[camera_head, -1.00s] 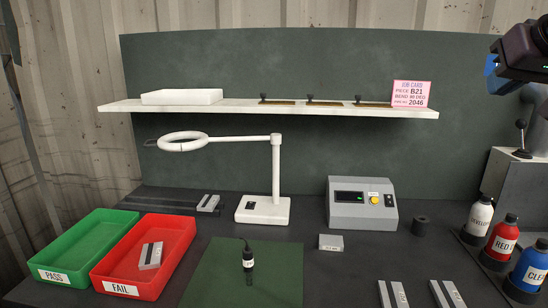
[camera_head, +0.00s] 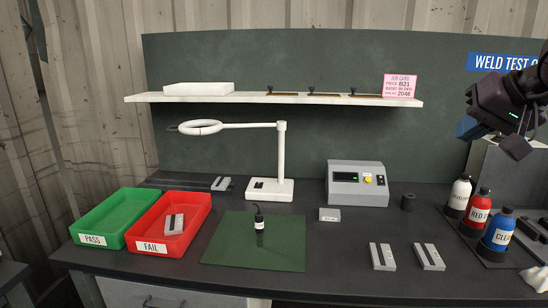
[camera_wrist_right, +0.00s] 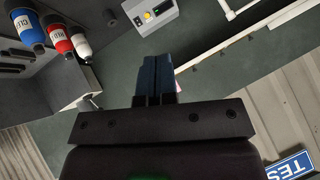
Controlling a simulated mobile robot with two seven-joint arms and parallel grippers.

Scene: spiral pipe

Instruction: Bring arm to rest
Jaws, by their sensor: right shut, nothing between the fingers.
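My right gripper (camera_head: 489,137) shows at the upper right of the head view, raised in front of the back board and above the bottles. My left gripper is in neither view.
The bench holds a green PASS tray (camera_head: 82,237), a red FAIL tray (camera_head: 141,229) with a metal piece, a white lamp (camera_head: 270,188) and a grey control box (camera_head: 355,188). White, red and blue bottles (camera_head: 497,236) stand below my right gripper. Open air surrounds the gripper.

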